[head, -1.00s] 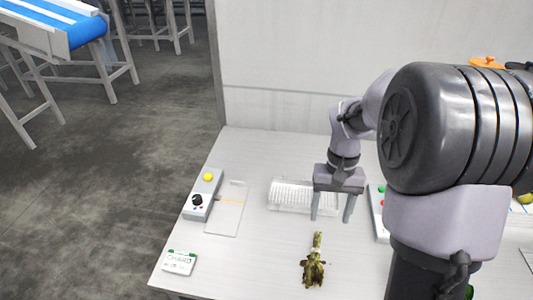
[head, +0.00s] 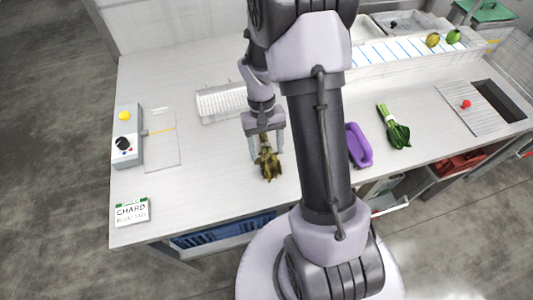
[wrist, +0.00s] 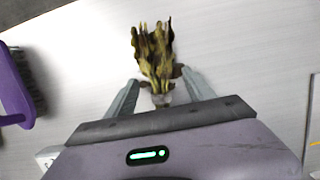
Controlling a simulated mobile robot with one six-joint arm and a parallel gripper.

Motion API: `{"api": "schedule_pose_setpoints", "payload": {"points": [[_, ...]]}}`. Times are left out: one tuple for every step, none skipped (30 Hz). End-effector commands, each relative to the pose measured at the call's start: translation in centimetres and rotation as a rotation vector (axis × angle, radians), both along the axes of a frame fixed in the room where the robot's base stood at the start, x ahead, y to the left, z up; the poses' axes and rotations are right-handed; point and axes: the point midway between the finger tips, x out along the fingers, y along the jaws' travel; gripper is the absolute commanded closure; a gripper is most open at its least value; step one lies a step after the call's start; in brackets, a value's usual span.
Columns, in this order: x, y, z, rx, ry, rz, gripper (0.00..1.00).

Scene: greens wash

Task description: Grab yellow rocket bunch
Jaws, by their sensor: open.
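The yellow rocket bunch (head: 268,164), yellowish-brown and wilted, lies on the white table in the head view, with its leaves toward the table's front edge. My gripper (head: 267,157) is open over its stem end, with one finger on each side. In the wrist view the bunch (wrist: 155,50) points away from my gripper (wrist: 160,88), and its pale stem end lies between the two spread fingers. I see gaps between the fingers and the stem. Whether the fingers touch the table I cannot tell.
A white rack (head: 221,103) stands behind the bunch. A purple-handled brush (head: 360,146) and a green leafy bunch (head: 396,131) lie to the right. A control box (head: 127,135) and a CHARD card (head: 131,212) are at the left. The table left of the bunch is clear.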

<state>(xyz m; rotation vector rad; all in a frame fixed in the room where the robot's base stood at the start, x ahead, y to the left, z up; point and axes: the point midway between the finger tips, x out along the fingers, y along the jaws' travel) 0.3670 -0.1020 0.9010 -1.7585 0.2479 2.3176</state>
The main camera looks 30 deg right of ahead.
Motion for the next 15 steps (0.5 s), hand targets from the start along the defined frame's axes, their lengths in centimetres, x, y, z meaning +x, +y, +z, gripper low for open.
{"api": "schedule_pose_setpoints", "payload": {"points": [[-0.11,0.02,-0.67,0.000,-0.001,0.000,0.38],[-0.15,0.03,-0.79,-0.001,-0.001,-0.001,0.38],[-0.17,0.05,-0.82,-0.001,-0.001,-0.001,0.38],[-0.17,0.05,-0.78,-0.001,-0.002,-0.001,0.38],[-0.17,0.05,-0.73,-0.001,-0.002,-0.001,0.38],[-0.16,0.05,-0.68,-0.001,-0.002,-0.001,0.38],[-0.16,0.05,-0.67,-0.001,-0.002,-0.001,0.38],[-0.17,0.05,-0.66,-0.001,-0.002,-0.001,0.38],[-0.17,0.05,-0.66,-0.001,-0.002,-0.001,0.44],[-0.16,0.05,-0.65,-0.001,-0.002,-0.001,0.50],[-0.16,0.05,-0.65,-0.001,-0.002,-0.001,0.55],[-0.16,0.05,-0.65,-0.001,-0.002,-0.001,0.63],[-0.15,0.04,-0.65,-0.001,-0.002,-0.001,0.69],[-0.15,0.04,-0.65,-0.001,-0.002,-0.001,0.75],[-0.15,0.04,-0.65,-0.001,-0.002,-0.001,0.83]]}}
